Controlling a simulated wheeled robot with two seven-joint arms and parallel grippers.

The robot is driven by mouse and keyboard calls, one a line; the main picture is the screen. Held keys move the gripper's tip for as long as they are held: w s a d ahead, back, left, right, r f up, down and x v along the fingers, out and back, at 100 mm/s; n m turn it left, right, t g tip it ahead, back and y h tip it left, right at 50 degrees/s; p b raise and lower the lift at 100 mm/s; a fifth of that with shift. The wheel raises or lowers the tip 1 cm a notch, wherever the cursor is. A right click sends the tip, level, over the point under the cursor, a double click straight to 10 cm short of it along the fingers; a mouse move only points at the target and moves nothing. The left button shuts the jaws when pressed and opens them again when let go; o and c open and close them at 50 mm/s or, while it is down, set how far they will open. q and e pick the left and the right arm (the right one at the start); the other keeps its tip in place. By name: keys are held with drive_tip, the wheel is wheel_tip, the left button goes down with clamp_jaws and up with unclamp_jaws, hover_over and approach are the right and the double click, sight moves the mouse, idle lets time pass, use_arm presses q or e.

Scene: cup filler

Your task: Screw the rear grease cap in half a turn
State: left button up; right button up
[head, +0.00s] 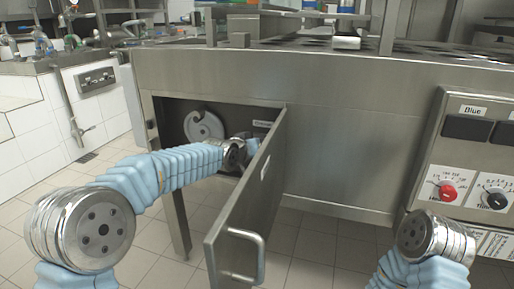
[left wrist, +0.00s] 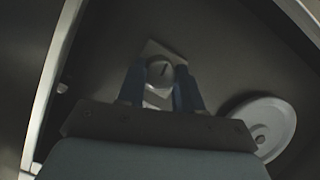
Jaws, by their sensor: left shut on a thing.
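A round pale grease cap (left wrist: 161,74) with a dark line across its face shows in the left wrist view, in front of a light plate (left wrist: 153,49) on the compartment's wall. The two blue fingers of my left gripper (left wrist: 160,86) stand on either side of the cap and are shut on it. In the head view my left arm reaches into the open compartment under the counter, with the left gripper (head: 249,147) partly behind the door's edge. The cap is hidden there. My right gripper is out of view; only part of my right arm shows at the lower right.
The open steel door (head: 247,199) with its handle stands just right of my left arm. A pale disc (head: 203,126) is inside the compartment and also shows in the left wrist view (left wrist: 262,122). Control knobs (head: 447,191) are at the right.

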use_arm(q)
drive_tip(key=shift+f, duration=0.15)
drive_tip(key=o, duration=1)
drive_tip(key=shift+o, duration=0.2)
drive_tip(key=v, duration=1.3)
drive_tip(key=shift+s+a, duration=0.15)
drive_tip(key=shift+s, duration=0.2)
